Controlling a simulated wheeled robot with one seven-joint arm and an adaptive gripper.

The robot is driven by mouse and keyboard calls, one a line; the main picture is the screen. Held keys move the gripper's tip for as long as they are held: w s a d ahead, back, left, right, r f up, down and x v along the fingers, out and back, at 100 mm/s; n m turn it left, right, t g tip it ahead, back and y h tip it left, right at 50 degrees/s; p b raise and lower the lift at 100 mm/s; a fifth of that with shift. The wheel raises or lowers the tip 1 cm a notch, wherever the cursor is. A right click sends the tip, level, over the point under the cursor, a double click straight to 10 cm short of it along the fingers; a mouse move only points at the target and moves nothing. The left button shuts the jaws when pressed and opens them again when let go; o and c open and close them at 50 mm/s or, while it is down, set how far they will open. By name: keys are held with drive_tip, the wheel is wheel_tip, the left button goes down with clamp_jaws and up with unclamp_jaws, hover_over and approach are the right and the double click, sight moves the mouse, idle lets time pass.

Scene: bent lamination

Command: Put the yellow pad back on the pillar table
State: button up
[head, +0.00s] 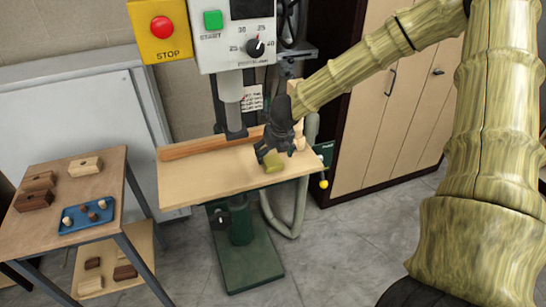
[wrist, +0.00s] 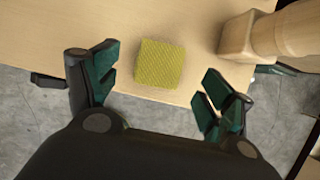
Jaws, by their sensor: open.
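The yellow pad (head: 274,166) lies on the wooden top of the pillar table (head: 200,187), close to its front edge. In the wrist view the pad (wrist: 160,63) is a textured yellow square, flat on the tabletop (wrist: 110,20). My gripper (head: 269,156) is just above the pad in the head view. In the wrist view my gripper (wrist: 158,85) is open, with one finger on each side of the pad and a gap on both sides. Neither finger appears to touch it.
A turned wooden piece (wrist: 265,35) stands right of the pad, close to my right finger. A wooden fence (head: 205,146) runs along the table's back, below the drill press head (head: 235,45). A side table (head: 105,160) at left holds wooden blocks and a blue tray (head: 87,216).

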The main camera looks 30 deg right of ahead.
drive_tip(key=b+v, duration=0.1)
drive_tip(key=v, duration=0.7)
drive_tip(key=shift+r, duration=0.15)
drive_tip(key=shift+s, duration=0.1)
idle(1.2)
